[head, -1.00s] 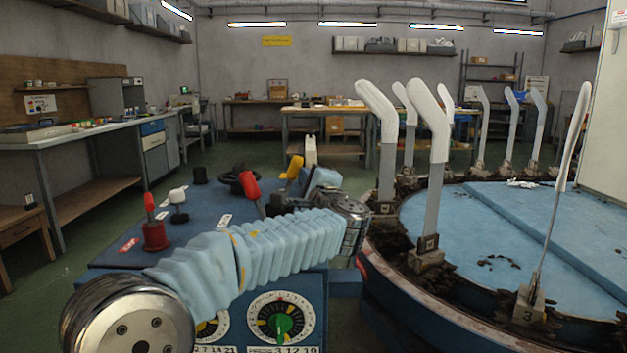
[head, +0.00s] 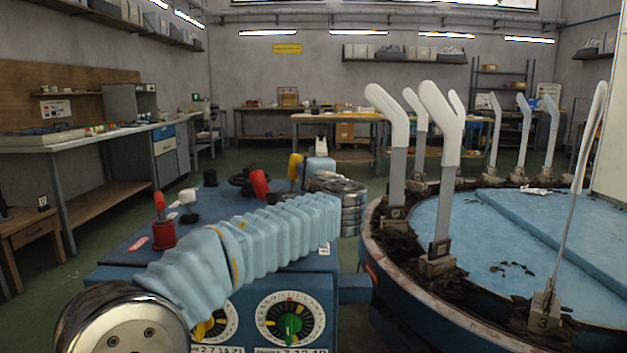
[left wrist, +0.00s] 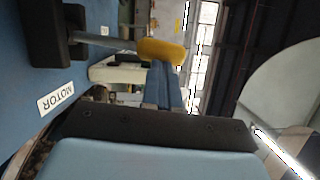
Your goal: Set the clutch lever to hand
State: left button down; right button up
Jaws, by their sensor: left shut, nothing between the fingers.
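The lever with the yellow handle (head: 295,166) stands on the blue machine top, behind the red-handled lever (head: 260,183). In the left wrist view its yellow grip (left wrist: 162,51) sits on a metal rod from a dark base. A MOTOR label (left wrist: 56,98) lies near that base; no HAND label is readable. My left gripper (left wrist: 163,68) is shut and empty, its blue fingers at or very near the yellow grip; I cannot tell whether they touch. In the head view my arm's wrist partly hides this area. My right gripper is not in view.
A red knob post (head: 163,233), a white-topped knob (head: 188,197) and a black handwheel (head: 245,180) stand on the machine top. Dials (head: 290,318) are on its front. The round blue table (head: 470,235) with upright sock forms (head: 441,125) stands close on the right.

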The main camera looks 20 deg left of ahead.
pick_arm(q)
jog(key=a+n, duration=0.1)
jog(key=a+n+b, duration=0.1)
jog(key=shift+s+a+r+g, duration=0.2)
jog(key=shift+s+a+g, duration=0.1)
jog(key=shift+s, duration=0.05)
jog(key=shift+s+a+r+n+g+h+b, duration=0.1)
jog(key=shift+s+a+n+h+b, duration=0.15)
jog(key=shift+a+n, duration=0.25)
jog(key=shift+s+a+f+n+g+h+b, duration=0.15)
jog(key=shift+a+n+b, duration=0.15)
jog(key=shift+a+n, duration=0.2)
jog(key=shift+s+a+r+n+g+h+b, duration=0.1)
jog(key=shift+a+r+n+h+b, duration=0.15)
jog(key=shift+a+n, duration=0.25)
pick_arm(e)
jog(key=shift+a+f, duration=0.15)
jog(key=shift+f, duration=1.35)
pick_arm(q)
jog(key=shift+f, duration=0.1)
